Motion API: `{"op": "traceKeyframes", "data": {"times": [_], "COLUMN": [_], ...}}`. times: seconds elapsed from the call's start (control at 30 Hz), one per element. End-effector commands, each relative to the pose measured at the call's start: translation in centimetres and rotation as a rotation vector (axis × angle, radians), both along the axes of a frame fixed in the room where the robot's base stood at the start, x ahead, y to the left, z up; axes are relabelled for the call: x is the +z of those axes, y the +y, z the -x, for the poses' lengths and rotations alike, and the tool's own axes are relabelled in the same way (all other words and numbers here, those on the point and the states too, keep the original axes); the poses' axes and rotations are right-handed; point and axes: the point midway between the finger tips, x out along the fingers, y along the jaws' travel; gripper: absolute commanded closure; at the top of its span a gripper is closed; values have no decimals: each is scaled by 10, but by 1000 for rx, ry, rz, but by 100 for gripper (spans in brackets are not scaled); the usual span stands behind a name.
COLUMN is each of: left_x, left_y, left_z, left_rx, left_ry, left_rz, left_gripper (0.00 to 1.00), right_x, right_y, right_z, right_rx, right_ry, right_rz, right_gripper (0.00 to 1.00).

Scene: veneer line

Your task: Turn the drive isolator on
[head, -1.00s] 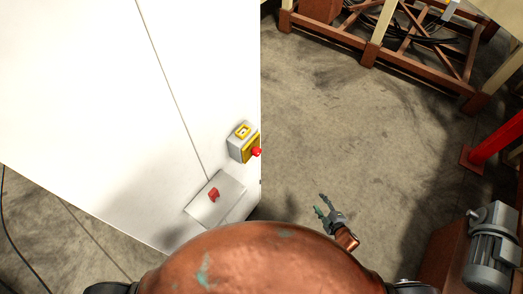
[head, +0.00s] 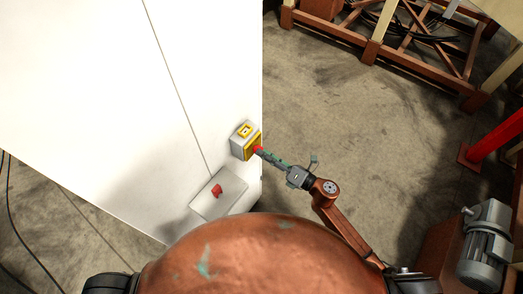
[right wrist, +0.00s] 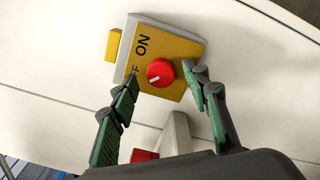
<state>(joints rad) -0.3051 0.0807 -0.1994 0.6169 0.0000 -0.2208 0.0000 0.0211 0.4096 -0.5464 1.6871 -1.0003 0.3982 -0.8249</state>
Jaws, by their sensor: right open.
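The drive isolator is a grey box with a yellow face (head: 252,145) on the white cabinet's side, near its right edge. My right gripper (head: 268,156) is at the knob in the head view. In the right wrist view its open fingers (right wrist: 163,84) stand either side of the knob, with gaps visible. My left gripper is out of view.
A motor (head: 485,245) and a red post (head: 490,135) stand at the right.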

Motion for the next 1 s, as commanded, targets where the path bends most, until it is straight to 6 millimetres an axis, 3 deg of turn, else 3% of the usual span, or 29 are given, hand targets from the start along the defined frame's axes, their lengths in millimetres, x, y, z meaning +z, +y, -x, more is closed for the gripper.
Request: {"op": "traceKeyframes", "data": {"times": [0.2,0.5,1.0], "left_x": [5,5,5], "left_y": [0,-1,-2], "left_z": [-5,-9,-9], "left_rx": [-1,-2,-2], "left_ry": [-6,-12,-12], "left_rz": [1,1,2], "left_gripper": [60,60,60], "right_x": [0,-1,-1], "right_y": [16,18,17], "right_z": [-12,-13,-13], "right_rx": [-1,-1,-2], "right_ry": [2,3,3], "right_rz": [-1,-1,-1], "right_gripper": [57,57,91]}}
